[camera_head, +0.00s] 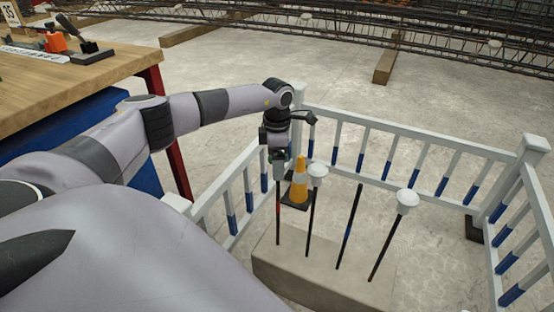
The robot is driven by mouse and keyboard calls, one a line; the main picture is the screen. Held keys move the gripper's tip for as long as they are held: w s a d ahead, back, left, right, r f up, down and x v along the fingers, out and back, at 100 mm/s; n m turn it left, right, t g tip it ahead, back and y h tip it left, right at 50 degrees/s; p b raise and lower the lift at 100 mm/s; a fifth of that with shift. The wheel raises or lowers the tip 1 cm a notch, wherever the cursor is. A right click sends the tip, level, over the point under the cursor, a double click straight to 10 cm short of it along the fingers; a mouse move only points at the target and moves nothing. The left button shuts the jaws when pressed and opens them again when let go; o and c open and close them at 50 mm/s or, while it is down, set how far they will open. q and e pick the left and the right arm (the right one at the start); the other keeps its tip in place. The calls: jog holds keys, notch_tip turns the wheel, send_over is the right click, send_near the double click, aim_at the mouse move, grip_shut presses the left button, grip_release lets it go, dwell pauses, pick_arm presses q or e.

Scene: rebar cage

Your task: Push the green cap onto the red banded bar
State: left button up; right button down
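The red banded bar (278,205) stands upright at the left end of the concrete block, with a red band partway up. My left gripper (279,151) points down directly above this bar. A small dark green cap (279,158) shows between its fingers, and the gripper looks shut on it. The cap's lower edge meets the bar's top in the picture; I cannot tell how far it sits over the bar. My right gripper is not in view.
The concrete block (300,278) also holds a bar with a white cap (317,171), an uncapped blue-banded bar (349,225) and another white-capped bar (407,199). An orange cone (299,182) stands behind. A white railing (385,128) encloses them. A workbench (95,68) stands left.

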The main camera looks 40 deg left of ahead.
pick_arm(q)
notch_tip(320, 180, up, 6)
jog(key=shift+f+p, duration=0.1)
jog(key=shift+p, duration=0.85)
jog(key=shift+r, duration=0.7)
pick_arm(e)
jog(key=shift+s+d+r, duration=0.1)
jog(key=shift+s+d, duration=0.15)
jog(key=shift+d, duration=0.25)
